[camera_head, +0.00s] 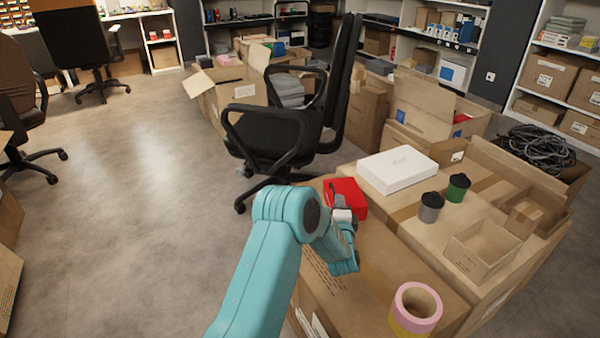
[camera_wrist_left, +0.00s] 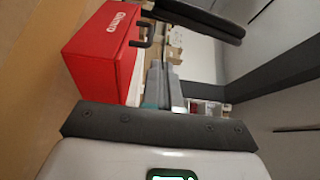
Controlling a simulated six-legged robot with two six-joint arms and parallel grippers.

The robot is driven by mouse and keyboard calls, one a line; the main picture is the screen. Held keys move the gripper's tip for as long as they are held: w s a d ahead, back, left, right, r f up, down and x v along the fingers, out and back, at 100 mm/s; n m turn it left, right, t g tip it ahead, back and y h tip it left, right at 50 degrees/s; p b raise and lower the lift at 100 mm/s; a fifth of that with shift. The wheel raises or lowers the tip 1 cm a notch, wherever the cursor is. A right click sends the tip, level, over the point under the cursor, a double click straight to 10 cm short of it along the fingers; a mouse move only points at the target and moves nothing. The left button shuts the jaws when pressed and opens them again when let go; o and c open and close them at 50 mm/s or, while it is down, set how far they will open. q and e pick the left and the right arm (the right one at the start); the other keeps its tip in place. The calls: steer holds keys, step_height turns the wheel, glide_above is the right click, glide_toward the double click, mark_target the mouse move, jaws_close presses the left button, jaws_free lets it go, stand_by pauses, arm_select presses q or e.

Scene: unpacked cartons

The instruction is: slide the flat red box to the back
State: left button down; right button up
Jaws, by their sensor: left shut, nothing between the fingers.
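The flat red box (camera_head: 346,192) lies on the brown cartons, near their left edge and just left of the white box. It also shows in the left wrist view (camera_wrist_left: 100,50), with white lettering on its red face. My left gripper (camera_head: 338,201) is at the near side of the red box and partly covers it in the head view. Its fingers (camera_wrist_left: 165,75) are shut with nothing between them, right beside the box in the wrist view. I cannot tell whether they touch it. My right gripper is in neither view.
A white box (camera_head: 398,169), a grey canister (camera_head: 430,208), a green canister (camera_head: 458,188) and an open small carton (camera_head: 482,250) stand on the cartons. A tape roll (camera_head: 416,307) lies at the front. A black office chair (camera_head: 280,130) stands close behind the red box.

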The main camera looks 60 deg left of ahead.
arm_select(q)
steer(key=s+a+p, duration=0.2)
steer(key=a, duration=1.5)
steer(key=shift+s+a, duration=0.25)
steer(key=shift+a, duration=0.1)
steer(key=shift+s+f, duration=0.1)
